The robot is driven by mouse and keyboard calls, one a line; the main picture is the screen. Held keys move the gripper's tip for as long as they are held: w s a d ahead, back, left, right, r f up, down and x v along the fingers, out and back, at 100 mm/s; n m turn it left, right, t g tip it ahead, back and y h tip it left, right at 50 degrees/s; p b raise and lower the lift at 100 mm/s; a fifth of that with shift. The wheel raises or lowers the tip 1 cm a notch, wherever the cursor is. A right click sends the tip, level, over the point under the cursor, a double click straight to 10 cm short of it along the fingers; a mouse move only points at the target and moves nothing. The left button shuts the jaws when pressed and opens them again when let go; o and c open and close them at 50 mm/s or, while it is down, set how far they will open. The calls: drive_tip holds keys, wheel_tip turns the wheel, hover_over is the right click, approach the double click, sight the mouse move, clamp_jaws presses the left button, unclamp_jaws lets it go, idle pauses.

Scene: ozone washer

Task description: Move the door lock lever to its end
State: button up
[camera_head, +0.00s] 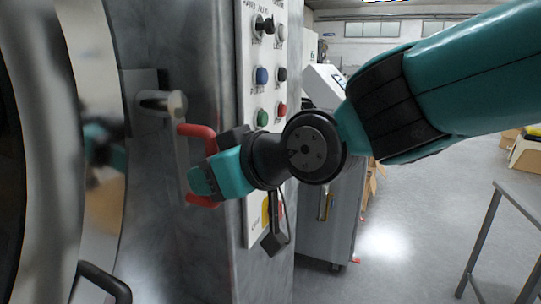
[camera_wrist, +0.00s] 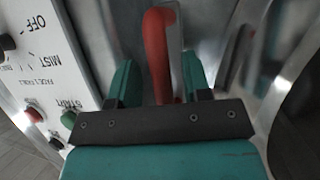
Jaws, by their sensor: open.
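The red door lock lever (camera_head: 200,134) is on the grey metal front of the washer, below and right of a round metal pin (camera_head: 163,103). Its upper and lower ends show in the head view; its middle is hidden behind my gripper (camera_head: 212,175). In the wrist view the red lever (camera_wrist: 157,48) stands between the two teal fingers of my gripper (camera_wrist: 160,82). The fingers are open, one on each side of it.
A white control panel (camera_head: 256,145) with knobs and coloured buttons stands just right of the lever. The round door (camera_head: 75,150) with a black handle (camera_head: 106,281) is at the left. A grey cabinet (camera_head: 318,235) stands behind. Open floor lies at the right, beside a metal table (camera_head: 505,235).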

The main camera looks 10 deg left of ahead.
drive_tip(key=p+v, duration=0.1)
drive_tip(key=v, duration=1.6)
drive_tip(key=shift+p, duration=0.3)
drive_tip(key=shift+w+d, duration=0.1)
drive_tip(key=s+d+f+m+g+h, duration=0.2)
drive_tip(key=s+d+f+g+h, duration=0.1)
drive_tip(key=d+f, duration=0.3)
drive_tip(key=s+d+f+m+g+h, duration=0.3)
drive_tip(key=s+d+f+h, duration=0.1)
drive_tip(key=d+f, duration=0.3)
wheel_tip(320, 180, down, 3)
drive_tip(key=shift+s+d+r+g, duration=0.2)
drive_tip(key=shift+s+g, duration=0.1)
drive_tip(key=shift+s, duration=0.2)
